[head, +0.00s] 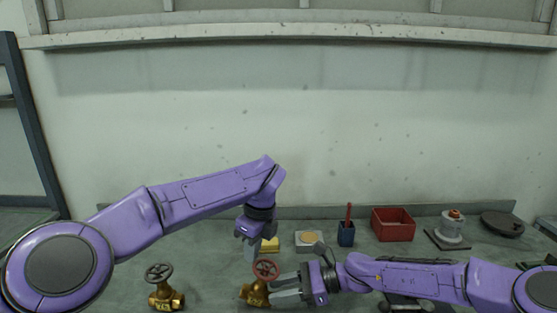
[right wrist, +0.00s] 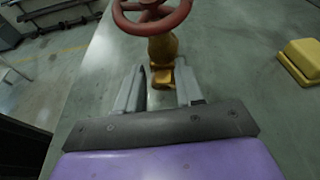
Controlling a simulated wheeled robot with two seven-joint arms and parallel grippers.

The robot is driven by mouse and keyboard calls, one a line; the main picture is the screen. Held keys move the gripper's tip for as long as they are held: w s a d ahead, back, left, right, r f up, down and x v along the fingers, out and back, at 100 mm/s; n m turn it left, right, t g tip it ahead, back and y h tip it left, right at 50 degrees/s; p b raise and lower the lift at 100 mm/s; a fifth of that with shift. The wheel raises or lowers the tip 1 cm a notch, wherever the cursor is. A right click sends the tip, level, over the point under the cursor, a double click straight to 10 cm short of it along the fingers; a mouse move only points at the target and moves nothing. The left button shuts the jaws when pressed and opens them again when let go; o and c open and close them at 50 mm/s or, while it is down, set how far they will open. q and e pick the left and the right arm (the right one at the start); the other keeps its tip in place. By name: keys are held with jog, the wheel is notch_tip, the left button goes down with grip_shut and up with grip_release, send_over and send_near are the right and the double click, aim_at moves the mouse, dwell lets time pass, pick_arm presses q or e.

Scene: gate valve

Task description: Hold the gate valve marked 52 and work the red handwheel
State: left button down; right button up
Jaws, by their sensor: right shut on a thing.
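The brass gate valve (head: 256,294) with the red handwheel (head: 265,269) stands upright at the front middle of the bench. It has a tag on its body, too small for me to read surely. In the right wrist view the red handwheel (right wrist: 152,17) is above the yellow valve body (right wrist: 163,50). My right gripper (head: 273,292) comes in from the right, low, and is shut on the valve body; its fingers (right wrist: 160,84) are on either side of it. My left gripper (head: 247,244) points down above and behind the handwheel, apart from it; its finger gap is unclear.
A second brass valve with a dark handwheel (head: 161,288) stands to the left. Behind are a yellow block (head: 270,244), a pale box (head: 309,241), a blue cup (head: 346,235), a red bin (head: 393,225) and a white-grey fitting (head: 452,231). Bench between the two valves is clear.

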pick_arm(q)
jog(key=shift+d+f, duration=0.15)
jog(key=shift+d, duration=0.05)
dwell(0.3)
jog(key=shift+a+r, duration=0.6)
jog(key=shift+r, duration=3.6)
jog(key=s+f, duration=0.1)
jog(key=f, duration=0.1)
jog(key=s+a+f, duration=0.1)
jog(key=f, duration=0.2)
jog(key=s+f, duration=0.1)
jog(key=f, duration=0.2)
jog(key=shift+a, duration=0.2)
jog(key=shift+f, duration=0.15)
